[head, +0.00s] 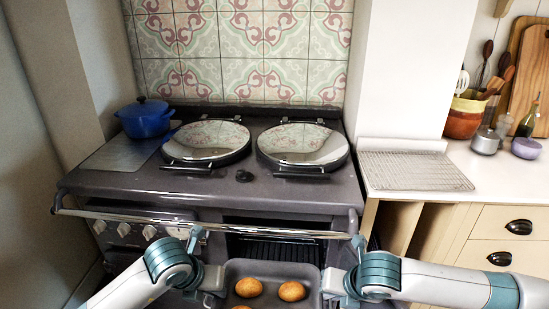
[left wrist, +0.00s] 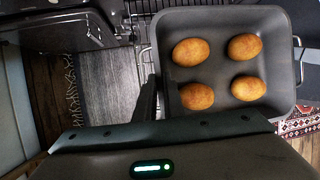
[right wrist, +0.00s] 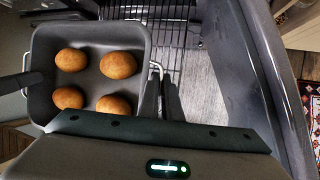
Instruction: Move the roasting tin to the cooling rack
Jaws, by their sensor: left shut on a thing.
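The grey roasting tin (head: 262,268) holds several round golden-brown items and is level in front of the open oven, at the bottom of the head view. It also shows in the left wrist view (left wrist: 222,70) and right wrist view (right wrist: 92,82). My left gripper (head: 213,279) is shut on the tin's left-hand handle. My right gripper (head: 336,282) is at the opposite handle; its fingers (right wrist: 164,98) stand slightly apart beside that handle in the right wrist view. The wire cooling rack (head: 415,170) lies empty on the worktop right of the range.
The dark range (head: 245,192) has two domed lids and a front rail (head: 200,226). A blue pot (head: 146,120) stands at its back left. The oven rack (head: 277,249) shows behind the tin. A utensil crock (head: 464,116) and small pots (head: 526,148) stand beyond the cooling rack.

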